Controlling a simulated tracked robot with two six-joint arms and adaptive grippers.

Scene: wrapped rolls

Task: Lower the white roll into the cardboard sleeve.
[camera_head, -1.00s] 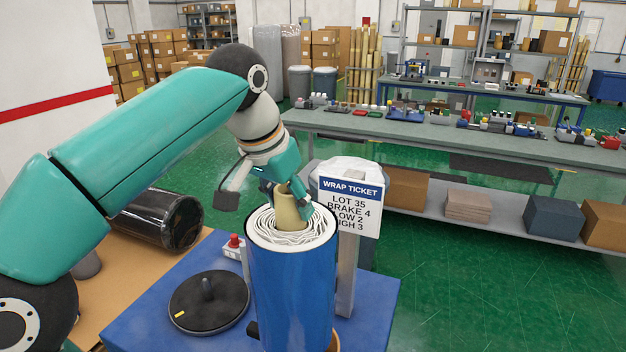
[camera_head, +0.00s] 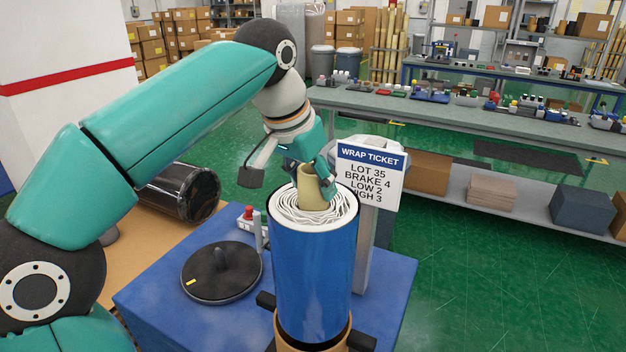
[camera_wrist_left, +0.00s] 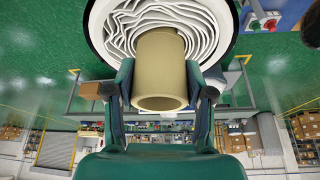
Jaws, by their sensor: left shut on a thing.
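The roll (camera_head: 312,270) stands upright, with a glossy blue outer side and loose white layers (camera_head: 290,205) at its top end. A tan core tube (camera_head: 311,192) sticks up from its middle. My left gripper (camera_head: 310,176) is shut on this core from above. In the left wrist view the core (camera_wrist_left: 160,75) sits between both fingers, with white layers around it. The brown cardboard sleeve (camera_head: 312,345) shows at the roll's lower end, cut off by the frame's bottom. I cannot tell whether the roll's end is inside it. My right gripper is not in view.
Black brackets (camera_head: 361,342) flank the sleeve on a blue stand (camera_head: 150,300). A black disc with a knob (camera_head: 222,272) and a red button (camera_head: 249,211) are to the left. A post bears a "WRAP TICKET" sign (camera_head: 371,172) close to the roll's right. A dark wrapped roll (camera_head: 180,192) lies behind.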

